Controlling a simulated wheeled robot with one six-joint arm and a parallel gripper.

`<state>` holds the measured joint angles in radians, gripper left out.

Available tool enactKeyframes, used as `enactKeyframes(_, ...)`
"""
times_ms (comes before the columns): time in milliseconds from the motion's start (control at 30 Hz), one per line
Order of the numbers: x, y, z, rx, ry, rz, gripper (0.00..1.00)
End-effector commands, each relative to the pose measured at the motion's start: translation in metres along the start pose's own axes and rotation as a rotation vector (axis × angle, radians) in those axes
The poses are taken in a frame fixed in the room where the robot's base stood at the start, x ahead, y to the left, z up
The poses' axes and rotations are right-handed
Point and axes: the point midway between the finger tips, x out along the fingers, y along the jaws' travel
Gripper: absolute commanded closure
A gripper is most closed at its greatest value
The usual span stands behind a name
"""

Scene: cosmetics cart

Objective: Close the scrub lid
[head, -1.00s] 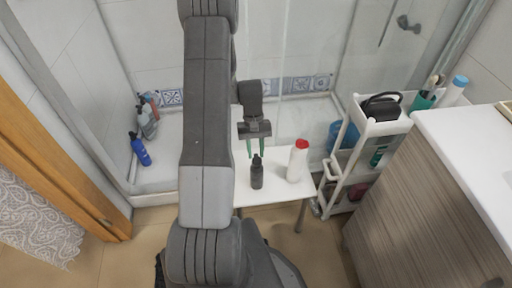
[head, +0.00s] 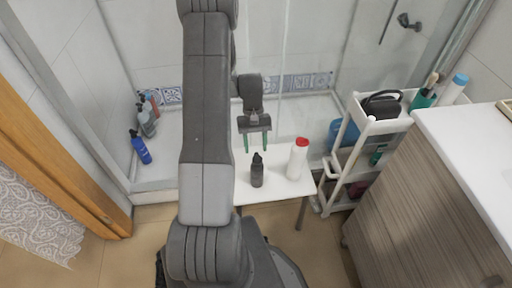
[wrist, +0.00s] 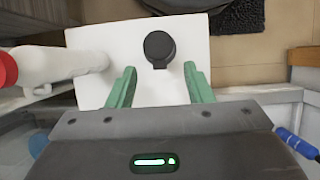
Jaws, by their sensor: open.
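A small dark bottle (head: 257,175), which I take to be the scrub, stands upright on the white table. Its narrow dark lid (head: 258,158) sticks up at the top; the picture is too small to tell its exact angle. In the wrist view the bottle (wrist: 160,46) is seen from above as a dark round shape, just beyond the fingertips. My gripper (head: 256,149) has green fingers spread apart, with nothing between them. It is above and behind the bottle in the head view, apart from it. In the wrist view my gripper (wrist: 159,69) is roughly centred on the bottle.
A white bottle with a red cap (head: 298,160) stands to the right on the same white table (head: 286,190). A white shelf cart (head: 340,160) and a wooden cabinet (head: 425,205) are farther right. Several bottles (head: 143,148) stand at the left in the shower.

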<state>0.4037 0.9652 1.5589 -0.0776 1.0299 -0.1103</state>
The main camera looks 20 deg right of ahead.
Motion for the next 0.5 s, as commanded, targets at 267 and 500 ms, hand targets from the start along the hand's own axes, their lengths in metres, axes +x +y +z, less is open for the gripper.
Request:
enactKeyframes(267, -0.066, 0.000, 0.000, 0.000, 0.008, 0.001, 0.53)
enactKeyframes(500, -0.109, 0.000, 0.000, 0.000, 0.005, 0.001, 0.53)
